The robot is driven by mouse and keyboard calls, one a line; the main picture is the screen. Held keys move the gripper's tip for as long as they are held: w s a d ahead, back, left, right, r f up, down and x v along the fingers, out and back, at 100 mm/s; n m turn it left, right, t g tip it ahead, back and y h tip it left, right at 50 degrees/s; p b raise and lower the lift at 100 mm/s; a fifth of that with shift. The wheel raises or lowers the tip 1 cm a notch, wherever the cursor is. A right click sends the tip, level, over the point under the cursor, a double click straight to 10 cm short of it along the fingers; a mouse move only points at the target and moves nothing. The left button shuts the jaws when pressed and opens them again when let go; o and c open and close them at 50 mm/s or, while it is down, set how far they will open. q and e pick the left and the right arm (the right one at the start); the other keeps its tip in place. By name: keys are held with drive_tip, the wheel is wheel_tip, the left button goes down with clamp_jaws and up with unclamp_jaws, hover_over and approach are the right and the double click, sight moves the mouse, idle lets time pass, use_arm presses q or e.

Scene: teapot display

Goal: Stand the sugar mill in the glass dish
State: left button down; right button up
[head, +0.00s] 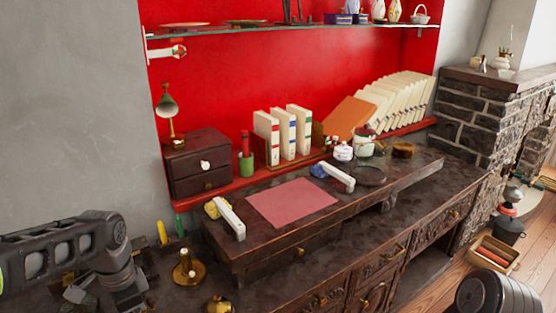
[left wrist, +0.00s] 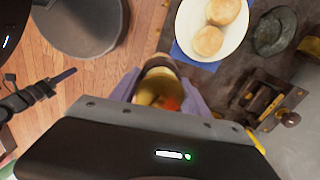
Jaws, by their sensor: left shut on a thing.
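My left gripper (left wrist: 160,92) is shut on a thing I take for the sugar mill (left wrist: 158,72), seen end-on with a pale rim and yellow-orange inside. Much of it is hidden by the fingers and gripper body. A grey-green, glassy round dish (left wrist: 274,31) lies on the dark top at the upper right of the left wrist view, apart from the gripper. In the head view a dark, see-through round dish (head: 370,175) lies on the desk; I cannot tell which is the task's dish. My right gripper (left wrist: 48,88) shows side-on at the left of the wrist view; its opening is unclear.
A white plate (left wrist: 211,25) with two buns and a brass-fitted dark piece (left wrist: 268,100) are near the left gripper. A brass candleholder (head: 187,270) stands at the lower left of the head view. A pink mat (head: 292,203) lies on the desk, with white binders (head: 283,133) behind.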

use_arm(q)
drive_tip(key=shift+w+a+n, duration=0.1)
drive_tip(key=shift+w+n, duration=0.2)
drive_tip(key=shift+n, duration=0.2)
drive_tip(key=shift+r+n, duration=0.25)
drive_tip(key=shift+n, duration=0.25)
drive_tip(key=shift+w+a+r+n, duration=0.1)
drive_tip(key=shift+w+a+n, duration=0.05)
drive_tip(key=shift+n, duration=0.45)
drive_tip(key=w+d+f+n, duration=0.2)
drive_tip(key=w+d+n, duration=0.1)
drive_tip(key=d, duration=0.3)
drive_tip(key=w+d+f+n, duration=0.2)
drive_tip(key=w+d+n, duration=0.1)
drive_tip(key=w+d, duration=0.3)
drive_tip(key=shift+w+d+f, duration=0.2)
drive_tip(key=shift+d+f, duration=0.15)
drive_tip(key=shift+d, duration=0.15)
drive_tip(key=shift+a, duration=0.1)
